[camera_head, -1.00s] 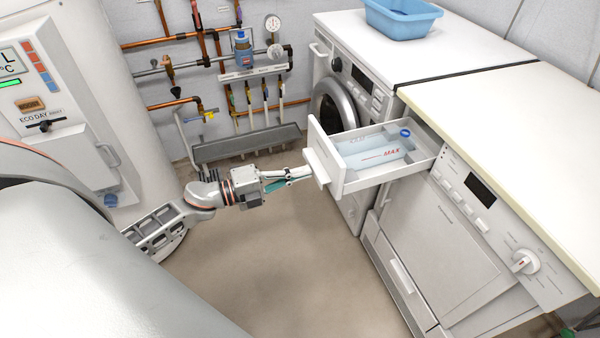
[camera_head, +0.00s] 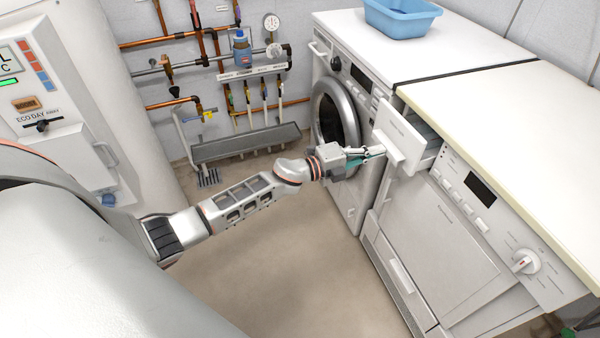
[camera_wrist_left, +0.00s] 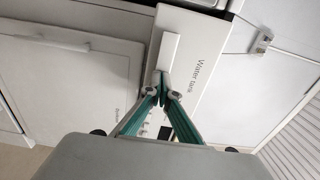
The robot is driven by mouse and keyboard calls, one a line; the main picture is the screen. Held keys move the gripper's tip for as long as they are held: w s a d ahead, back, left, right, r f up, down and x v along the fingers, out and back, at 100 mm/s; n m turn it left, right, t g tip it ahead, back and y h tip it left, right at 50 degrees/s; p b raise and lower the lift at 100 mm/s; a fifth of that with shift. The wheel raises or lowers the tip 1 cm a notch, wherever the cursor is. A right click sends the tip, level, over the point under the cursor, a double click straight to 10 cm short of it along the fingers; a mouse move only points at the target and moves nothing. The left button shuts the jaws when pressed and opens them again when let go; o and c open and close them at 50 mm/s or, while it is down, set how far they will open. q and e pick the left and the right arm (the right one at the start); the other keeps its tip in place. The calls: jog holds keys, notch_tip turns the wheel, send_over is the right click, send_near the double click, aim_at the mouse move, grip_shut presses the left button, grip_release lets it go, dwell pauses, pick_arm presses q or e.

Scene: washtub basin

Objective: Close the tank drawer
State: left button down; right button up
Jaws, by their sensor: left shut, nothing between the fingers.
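The white tank drawer (camera_head: 403,137) sticks out a short way from the top left of the dryer's front. A strip of its inside shows behind the front panel. In the left wrist view its front (camera_wrist_left: 204,65) reads "Water tank", with a raised white handle (camera_wrist_left: 170,52) on it. My left gripper (camera_head: 380,150) is shut and empty, its fingertips at the handle of the drawer front. In the left wrist view the shut fingertips (camera_wrist_left: 161,88) meet at the handle's lower end; they appear to touch it. My right gripper is not in view.
The dryer (camera_head: 445,230) stands beside a washing machine (camera_head: 338,110) with a round door. A blue basin (camera_head: 402,18) sits on top of the washing machine. Pipes and a grey trough (camera_head: 245,142) line the back wall. The floor in front is clear.

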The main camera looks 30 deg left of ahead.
aim_at(394, 146)
pick_arm(q)
jog(key=b+x, duration=0.1)
jog(key=x, duration=0.4)
jog(key=shift+w+d+f, duration=0.15)
jog(key=shift+w+d, duration=0.05)
jog(key=shift+w, duration=0.1)
jog(key=shift+w+d, duration=0.1)
jog(key=shift+w, duration=0.05)
jog(key=shift+r, duration=0.2)
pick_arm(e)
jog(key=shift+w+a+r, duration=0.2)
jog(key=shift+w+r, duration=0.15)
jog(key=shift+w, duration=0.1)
pick_arm(q)
jog(key=shift+r, duration=0.1)
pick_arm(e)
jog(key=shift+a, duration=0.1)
